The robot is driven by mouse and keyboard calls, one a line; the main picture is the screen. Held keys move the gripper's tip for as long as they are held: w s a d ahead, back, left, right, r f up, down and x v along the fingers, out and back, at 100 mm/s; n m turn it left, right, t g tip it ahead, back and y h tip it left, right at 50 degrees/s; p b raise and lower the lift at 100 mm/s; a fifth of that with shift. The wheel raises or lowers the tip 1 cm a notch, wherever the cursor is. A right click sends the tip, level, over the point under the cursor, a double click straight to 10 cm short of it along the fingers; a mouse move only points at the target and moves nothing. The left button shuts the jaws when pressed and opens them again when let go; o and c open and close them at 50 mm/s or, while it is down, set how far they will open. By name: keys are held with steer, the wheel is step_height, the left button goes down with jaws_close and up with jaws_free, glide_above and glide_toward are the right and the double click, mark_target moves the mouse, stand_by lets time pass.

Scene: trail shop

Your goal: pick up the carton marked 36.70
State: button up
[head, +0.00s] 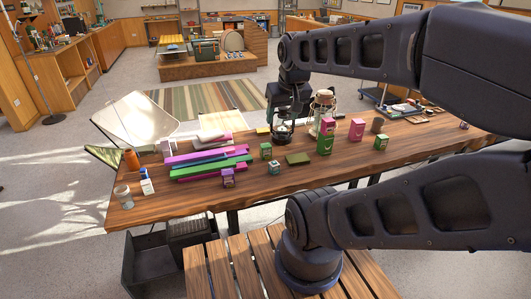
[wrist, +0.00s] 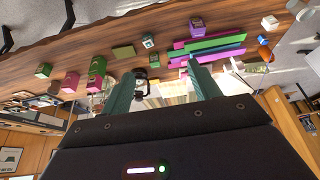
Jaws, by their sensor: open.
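No price is legible, so I cannot tell which carton is marked 36.70. In the head view a pink carton (head: 327,126) shows directly above a green carton (head: 324,146). Another pink carton (head: 357,129) and a green carton (head: 381,142) stand to their right. Smaller cartons stand left: a green one (head: 266,151), another green one (head: 274,167) and a purple one (head: 228,177). My gripper (wrist: 160,70) is open and empty in the wrist view, its teal fingers apart. In the head view it hangs over the table's far side, partly hidden.
The wooden table (head: 420,150) carries a dark lantern (head: 283,132) near my gripper, a pale lantern (head: 322,105), a flat green box (head: 298,158) and long pink and green boxes (head: 210,165). A bottle (head: 146,182) and glass jar (head: 124,197) stand left.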

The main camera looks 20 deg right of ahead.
steer(key=shift+o, duration=0.4)
steer(key=n+g, duration=0.5)
steer(key=n, duration=1.3)
glide_above(266, 145)
steer(key=f, duration=2.6)
steer(key=shift+w+f, duration=0.2)
steer(key=shift+w, duration=0.1)
step_height(266, 145, down, 6)
steer(key=shift+d, duration=0.1)
steer(key=shift+s+f, duration=0.2)
steer(key=shift+f, duration=2.45)
steer(key=c, duration=1.1)
